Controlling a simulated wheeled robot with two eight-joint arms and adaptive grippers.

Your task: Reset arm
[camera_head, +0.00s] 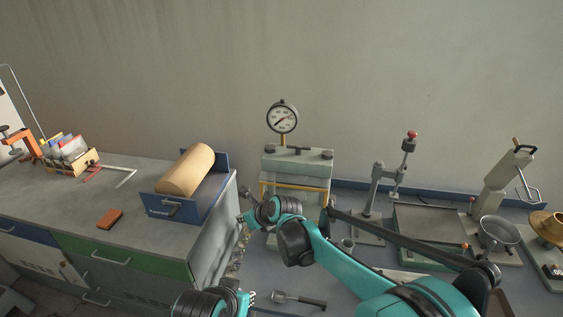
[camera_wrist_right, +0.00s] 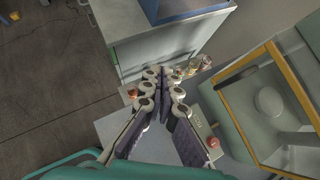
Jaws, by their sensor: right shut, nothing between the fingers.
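My teal right arm reaches in from the lower right in the head view. Its right gripper (camera_head: 243,219) is beside the right end of the grey cabinet bench (camera_head: 150,215), in front of the press with the dial gauge. In the right wrist view the fingers of the right gripper (camera_wrist_right: 163,72) meet at the tips and are empty.
A tan roll (camera_head: 186,170) lies in a blue tray (camera_head: 163,208) on the cabinet bench. A reddish-brown block (camera_head: 110,219) lies nearby. A press with a dial gauge (camera_head: 282,117) stands behind my right arm. Lever stands and a metal bowl (camera_head: 497,232) are at right.

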